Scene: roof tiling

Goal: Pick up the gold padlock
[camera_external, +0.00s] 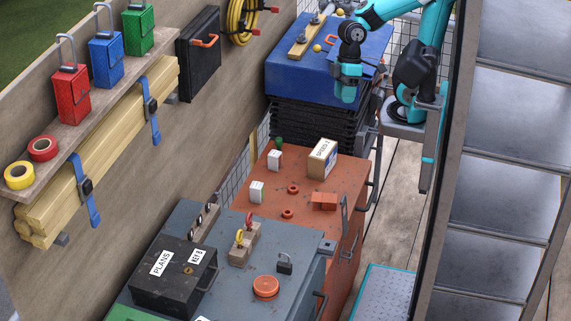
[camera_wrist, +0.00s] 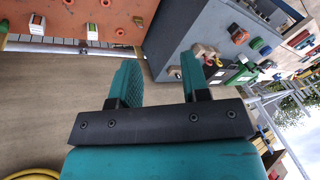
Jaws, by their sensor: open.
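The gold padlock (camera_external: 240,240) is small and stands on a wooden block (camera_external: 244,250) on the grey cabinet top (camera_external: 225,275) in the external view. A red padlock (camera_external: 249,219) is beside it on the same block. My gripper (camera_external: 347,90) is up at the back, near the blue box and far from the padlock. In the wrist view my gripper (camera_wrist: 158,75) is open with nothing between its fingers. The wooden block (camera_wrist: 203,52) shows small beyond the right finger; the gold padlock cannot be made out clearly there.
A dark padlock (camera_external: 285,265), an orange round container (camera_external: 265,287) and a black PLANS box (camera_external: 172,275) are near the block. An orange cabinet (camera_external: 325,220) with small boxes lies between. A blue box (camera_external: 300,75) stands near my gripper. Metal stairs (camera_external: 510,180) rise at right.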

